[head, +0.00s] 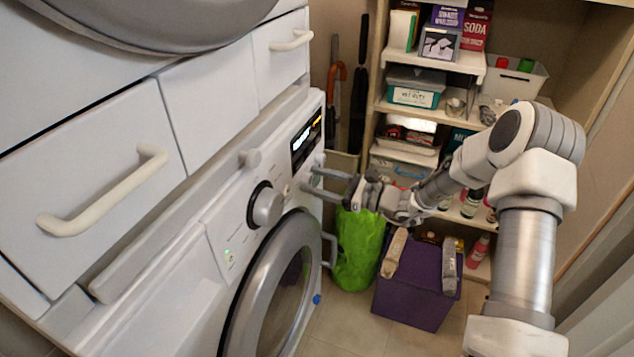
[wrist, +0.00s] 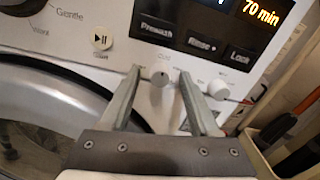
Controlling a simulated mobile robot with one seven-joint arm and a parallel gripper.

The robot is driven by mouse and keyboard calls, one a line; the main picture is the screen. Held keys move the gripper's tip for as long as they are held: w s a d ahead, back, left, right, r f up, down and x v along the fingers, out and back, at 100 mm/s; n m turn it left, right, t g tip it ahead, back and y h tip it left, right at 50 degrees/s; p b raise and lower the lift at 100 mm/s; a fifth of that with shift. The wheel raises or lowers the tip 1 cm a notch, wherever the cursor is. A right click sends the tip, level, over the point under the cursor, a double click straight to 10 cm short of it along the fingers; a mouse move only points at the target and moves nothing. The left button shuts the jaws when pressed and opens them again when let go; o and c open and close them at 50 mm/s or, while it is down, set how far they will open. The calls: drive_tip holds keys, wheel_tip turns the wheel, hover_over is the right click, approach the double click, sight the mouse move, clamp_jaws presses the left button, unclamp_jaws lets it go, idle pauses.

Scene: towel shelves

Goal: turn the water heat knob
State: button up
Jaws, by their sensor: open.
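Two small white knobs stand on the washer's front panel in the wrist view: the left knob (wrist: 161,79) and the right knob (wrist: 219,89). Their labels are too blurred to read, so I cannot tell which one is the water heat knob. My gripper (wrist: 158,73) is open, with its two grey fingers pointing at the panel. In the wrist view the left knob shows between the fingertips, with a gap on both sides. I cannot tell how far the tips are from the panel. In the head view my gripper (head: 309,180) is at the panel below the display.
A large round dial (head: 266,206) and the washer door (head: 262,312) are left of and below my gripper. The lit display (head: 306,138) is just above it. A green bag (head: 357,250), a purple box (head: 418,285) and loaded shelves (head: 470,65) stand to the right.

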drive_tip(key=shift+c, duration=0.3)
clamp_jaws()
drive_tip(key=shift+r+p, duration=0.1)
drive_tip(key=shift+p, duration=0.3)
drive_tip(key=m+p, duration=0.2)
drive_tip(key=p, duration=0.1)
drive_tip(key=shift+r+m, duration=0.2)
drive_tip(key=shift+m, duration=0.2)
drive_tip(key=m+p, duration=0.2)
drive_tip(key=p, duration=0.1)
drive_tip(key=shift+w+m, duration=0.1)
drive_tip(key=shift+m, duration=0.2)
drive_tip(key=m+p, duration=0.2)
drive_tip(key=m, duration=0.1)
drive_tip(key=shift+f, duration=0.15)
drive_tip(key=shift+f+m+p, duration=0.15)
drive_tip(key=shift+m+p, duration=0.85)
drive_tip(key=shift+m, duration=0.5)
